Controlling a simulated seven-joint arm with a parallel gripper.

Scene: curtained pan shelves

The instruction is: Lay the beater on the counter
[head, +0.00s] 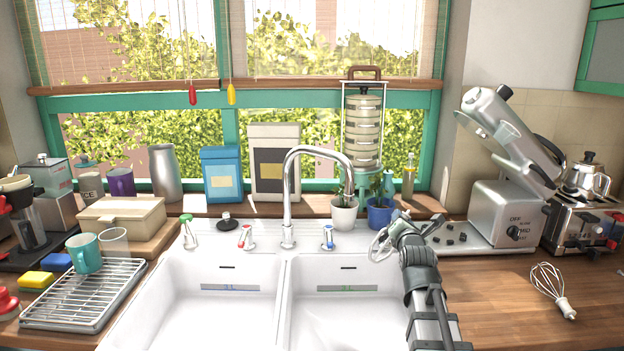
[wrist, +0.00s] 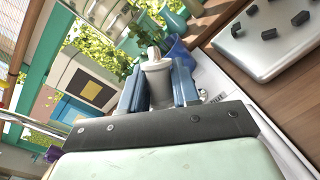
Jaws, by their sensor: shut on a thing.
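My gripper (head: 396,234) is above the rear right of the sink, beside the blue flower pot. It is shut on a silver-grey beater (head: 378,248), whose curved, loop-like part shows to the left of the fingers. In the wrist view the blue fingers of my gripper (wrist: 158,88) clasp the beater's grey round shaft (wrist: 157,76), which has a paler tip. The rest of the beater is hidden in that view. The wooden counter (head: 500,300) lies to the right of the sink, below and to the right of my gripper.
A wire whisk (head: 550,290) lies on the right counter. A mixer with raised head (head: 510,140) stands behind, several dark pieces (head: 450,238) on its base. A toaster (head: 580,225) is at far right. The tap (head: 288,200) and potted plants (head: 344,212) stand behind the sink. Front right counter is clear.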

